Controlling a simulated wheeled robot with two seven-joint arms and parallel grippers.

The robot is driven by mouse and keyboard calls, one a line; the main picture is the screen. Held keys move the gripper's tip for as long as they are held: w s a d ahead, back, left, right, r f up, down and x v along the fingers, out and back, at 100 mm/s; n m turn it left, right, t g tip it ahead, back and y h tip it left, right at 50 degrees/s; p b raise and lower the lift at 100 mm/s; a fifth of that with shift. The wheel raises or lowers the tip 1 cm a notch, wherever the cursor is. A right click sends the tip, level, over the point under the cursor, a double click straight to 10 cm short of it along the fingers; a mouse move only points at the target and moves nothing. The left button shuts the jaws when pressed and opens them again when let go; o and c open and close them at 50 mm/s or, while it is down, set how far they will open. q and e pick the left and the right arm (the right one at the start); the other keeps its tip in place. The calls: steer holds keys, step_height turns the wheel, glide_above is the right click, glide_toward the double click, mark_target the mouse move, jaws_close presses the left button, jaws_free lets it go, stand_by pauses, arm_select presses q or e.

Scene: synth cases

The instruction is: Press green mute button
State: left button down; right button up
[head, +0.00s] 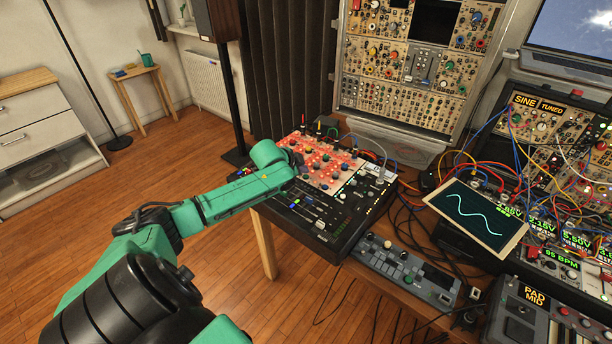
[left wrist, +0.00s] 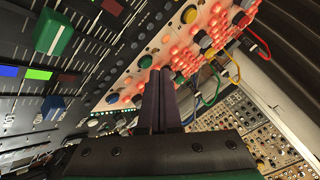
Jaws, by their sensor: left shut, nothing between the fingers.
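A black mixing console (head: 330,246) with a light panel of red-lit knobs (head: 322,160) stands on the table. My left gripper (head: 297,161) is over the console's left part, close to its surface; its fingers are hard to make out there. In the left wrist view the dark fingers (left wrist: 160,78) are shut and empty, in front of the knob panel. A round green cap (left wrist: 146,61) shows just left of the fingertips. A flat green-lit rectangle (left wrist: 38,74) lies farther left, between faders. I cannot read a mute label on either. Whether the fingers touch the panel is unclear.
A green fader cap (left wrist: 53,32) stands up from the console. Patch cables (left wrist: 232,68) rise at the panel's edge. A grey control unit (head: 404,268) sits in front, a tablet (head: 476,215) and modular racks (head: 405,60) to the right and behind.

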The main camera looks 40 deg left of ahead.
stand_by(0.5)
arm_select(q)
steer(key=shift+f, duration=0.45)
steer(key=shift+r+p, duration=0.55)
steer(key=shift+p, duration=0.3)
steer(key=shift+f, duration=0.1)
